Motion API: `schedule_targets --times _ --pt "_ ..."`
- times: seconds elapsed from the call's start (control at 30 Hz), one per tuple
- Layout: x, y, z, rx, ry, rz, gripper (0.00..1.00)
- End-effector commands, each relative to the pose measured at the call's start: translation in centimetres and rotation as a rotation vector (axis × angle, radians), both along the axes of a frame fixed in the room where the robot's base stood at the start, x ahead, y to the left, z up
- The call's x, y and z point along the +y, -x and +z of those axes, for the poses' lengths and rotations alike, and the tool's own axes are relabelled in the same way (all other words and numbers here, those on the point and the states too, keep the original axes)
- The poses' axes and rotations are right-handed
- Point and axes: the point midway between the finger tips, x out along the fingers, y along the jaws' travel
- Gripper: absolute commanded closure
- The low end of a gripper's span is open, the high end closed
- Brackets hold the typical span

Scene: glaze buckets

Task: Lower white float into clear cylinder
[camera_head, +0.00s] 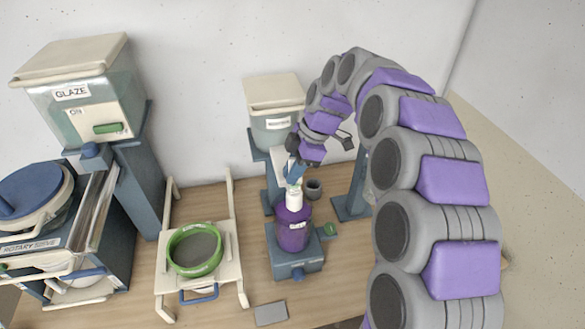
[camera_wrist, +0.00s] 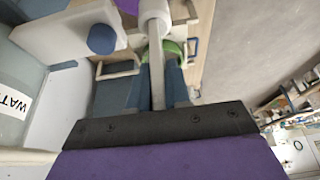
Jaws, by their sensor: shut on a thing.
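My gripper (camera_head: 293,174) has blue fingers, shut on the pale stem of the white float (camera_head: 294,200). The float hangs below the fingers, at the mouth of a purple labelled vessel (camera_head: 293,231). In the wrist view the float (camera_wrist: 155,26) shows as a pale stem with a wider white end, running away from between the blue fingers of my gripper (camera_wrist: 160,85). The vessel stands on a blue base. I cannot tell whether the float's lower end is inside it or just above. No plainly clear cylinder can be made out; the vessel looks purple.
A lidded water bucket (camera_head: 273,122) stands on a blue stand behind. A small dark cup (camera_head: 314,189) is close behind the vessel. A green-rimmed sieve (camera_head: 194,249) rests on a cream rack at left. The glaze tank (camera_head: 97,125) is farther left. A grey plate (camera_head: 271,313) lies in front.

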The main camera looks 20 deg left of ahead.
Motion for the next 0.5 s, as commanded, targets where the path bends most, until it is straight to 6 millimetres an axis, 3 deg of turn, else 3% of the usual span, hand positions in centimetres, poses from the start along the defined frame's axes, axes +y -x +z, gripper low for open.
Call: schedule_targets --times 0.5 --pt "0.1 -0.3 -3.4 0.000 0.001 -0.002 1.00"
